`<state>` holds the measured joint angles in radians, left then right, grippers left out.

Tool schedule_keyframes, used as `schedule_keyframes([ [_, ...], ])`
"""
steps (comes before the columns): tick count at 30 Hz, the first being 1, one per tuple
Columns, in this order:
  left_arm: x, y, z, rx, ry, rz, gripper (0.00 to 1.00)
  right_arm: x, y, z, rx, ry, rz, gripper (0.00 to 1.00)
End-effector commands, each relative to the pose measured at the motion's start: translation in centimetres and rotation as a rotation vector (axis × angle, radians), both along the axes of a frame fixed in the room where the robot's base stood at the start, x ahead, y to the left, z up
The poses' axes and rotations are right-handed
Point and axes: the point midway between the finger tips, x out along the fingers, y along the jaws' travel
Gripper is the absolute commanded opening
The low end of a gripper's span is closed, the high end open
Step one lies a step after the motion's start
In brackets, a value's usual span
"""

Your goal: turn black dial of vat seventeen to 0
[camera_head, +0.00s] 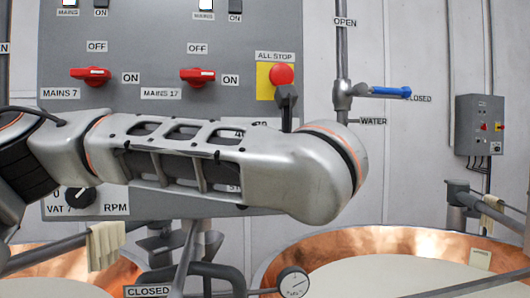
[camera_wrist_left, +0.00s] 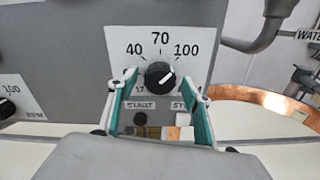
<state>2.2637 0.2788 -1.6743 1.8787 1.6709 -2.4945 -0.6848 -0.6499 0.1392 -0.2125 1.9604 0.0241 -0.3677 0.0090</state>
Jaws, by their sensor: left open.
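The black dial of vat seventeen (camera_wrist_left: 160,76) sits on a white scale plate marked 40, 70 and 100 in the left wrist view. A pale pointer mark on it seems to slant to the upper right; the zero mark is not visible. My left gripper (camera_wrist_left: 161,86) is open, with one teal-padded finger on each side of the dial. I cannot tell whether the fingers touch it. In the head view my left arm covers this dial and most of its plate. My right gripper is not in view.
Below the dial are a START button (camera_wrist_left: 140,118) and a partly hidden STOP label (camera_wrist_left: 184,106). The VAT 7 dial (camera_head: 80,197) is to the left. Red MAINS 17 switch (camera_head: 197,76) and red ALL STOP button (camera_head: 281,74) lie above my arm. Copper vat (camera_head: 350,245) stands below right.

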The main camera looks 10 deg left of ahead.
Motion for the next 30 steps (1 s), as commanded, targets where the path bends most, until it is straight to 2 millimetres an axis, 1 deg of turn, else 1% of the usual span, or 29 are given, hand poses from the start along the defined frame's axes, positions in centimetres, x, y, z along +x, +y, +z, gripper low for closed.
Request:
schedule_keyframes([
  [7,0.1,0.0,0.0,0.0,0.0,0.0,0.49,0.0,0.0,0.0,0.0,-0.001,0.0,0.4],
  [8,0.1,0.0,0.0,0.0,0.0,0.0,0.44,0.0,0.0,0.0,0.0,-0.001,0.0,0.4],
  [9,0.1,0.0,0.0,0.0,0.0,0.0,0.34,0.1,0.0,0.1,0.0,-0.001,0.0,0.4],
  [12,0.1,0.0,0.0,0.0,0.0,0.0,0.11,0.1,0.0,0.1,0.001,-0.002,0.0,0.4],
  [18,0.0,0.0,-0.1,-0.003,-0.001,0.0,0.11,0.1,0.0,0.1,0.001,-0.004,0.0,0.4],
  [22,0.1,0.0,-0.1,-0.021,-0.009,0.001,0.11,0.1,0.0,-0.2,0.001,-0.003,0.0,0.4],
  [26,0.1,0.0,-0.3,-0.068,-0.027,0.001,0.11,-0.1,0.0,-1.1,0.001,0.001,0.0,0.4],
  [30,0.1,0.0,-0.4,-0.15,-0.062,0.001,0.11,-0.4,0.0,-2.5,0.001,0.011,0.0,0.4],
])
